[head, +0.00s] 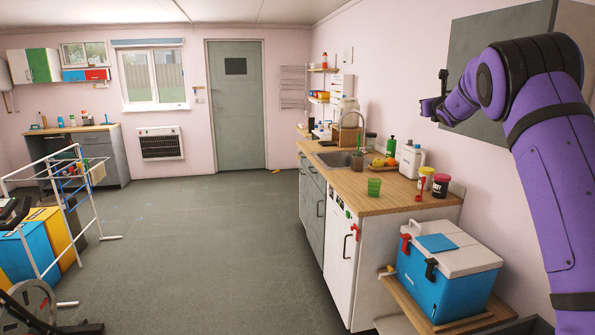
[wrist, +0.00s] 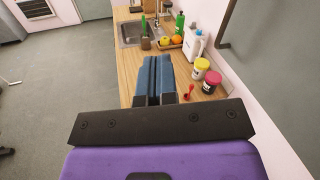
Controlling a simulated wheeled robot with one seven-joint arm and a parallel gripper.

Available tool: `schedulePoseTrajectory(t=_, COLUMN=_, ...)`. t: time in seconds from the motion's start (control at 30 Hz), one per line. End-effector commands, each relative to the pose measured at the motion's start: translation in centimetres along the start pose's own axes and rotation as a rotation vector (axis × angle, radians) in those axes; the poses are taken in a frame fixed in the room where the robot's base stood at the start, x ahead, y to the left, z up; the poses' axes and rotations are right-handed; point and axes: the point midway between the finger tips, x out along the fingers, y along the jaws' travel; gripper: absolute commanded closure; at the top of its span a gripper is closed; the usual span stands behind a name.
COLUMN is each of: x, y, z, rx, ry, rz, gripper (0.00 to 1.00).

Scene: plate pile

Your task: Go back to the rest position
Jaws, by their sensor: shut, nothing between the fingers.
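No plate is clearly visible in either view.
The counter also holds a sink (head: 340,159), fruit (head: 384,162), a white jug (head: 411,160), a yellow-lidded jar (head: 426,178) and a red-lidded jar (head: 440,185). A blue cooler (head: 446,275) stands at the near right. A white rack (head: 45,215) stands left. The middle floor is clear.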

Motion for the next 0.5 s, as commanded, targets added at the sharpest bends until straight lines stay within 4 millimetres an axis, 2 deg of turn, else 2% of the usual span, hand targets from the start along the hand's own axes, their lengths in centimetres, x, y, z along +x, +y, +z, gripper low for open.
schedulePoseTrajectory(t=0.03, x=-1.7, y=0.5, z=1.8, rx=-0.063, ry=-0.007, rz=0.034, gripper=1.0)
schedulePoseTrajectory(t=0.2, x=-7.2, y=3.0, z=5.8, rx=-0.302, ry=-0.023, rz=0.168, gripper=1.0)
schedulePoseTrajectory(t=0.37, x=-13.1, y=5.7, z=8.5, rx=-0.53, ry=-0.048, rz=0.304, gripper=1.0)
schedulePoseTrajectory(t=0.5, x=-18.8, y=8.3, z=10.0, rx=-0.734, ry=-0.078, rz=0.432, gripper=1.0)
